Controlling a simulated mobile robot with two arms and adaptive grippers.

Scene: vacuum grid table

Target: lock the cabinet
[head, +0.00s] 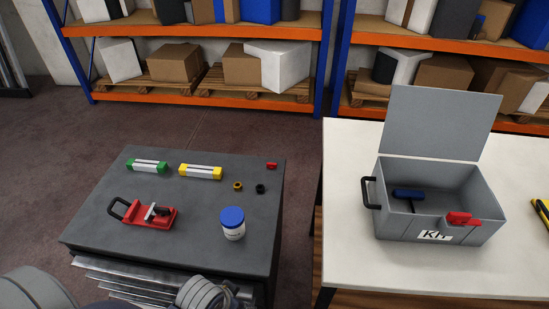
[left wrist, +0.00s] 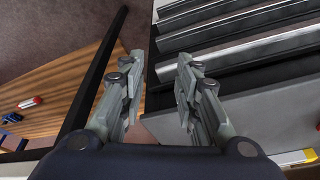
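The dark grey cabinet (head: 105,215) stands at the left in the head view, with shiny metal drawer-like bars (head: 150,285) on its near side. The bars also show in the left wrist view (left wrist: 250,50). A red device (head: 165,218) with a black loop handle lies on the cabinet top; I cannot tell whether it is a lock. My left gripper (left wrist: 157,72) is open and empty in the left wrist view, with the bars ahead and to the right of its fingers. My right gripper is in neither view.
On the cabinet top are a green block (head: 147,166), a yellow block (head: 200,172), a blue-lidded jar (head: 232,223), a small red piece (head: 271,166) and small rings. The white table (head: 350,160) at right holds an open grey box (head: 425,230). Shelves stand behind.

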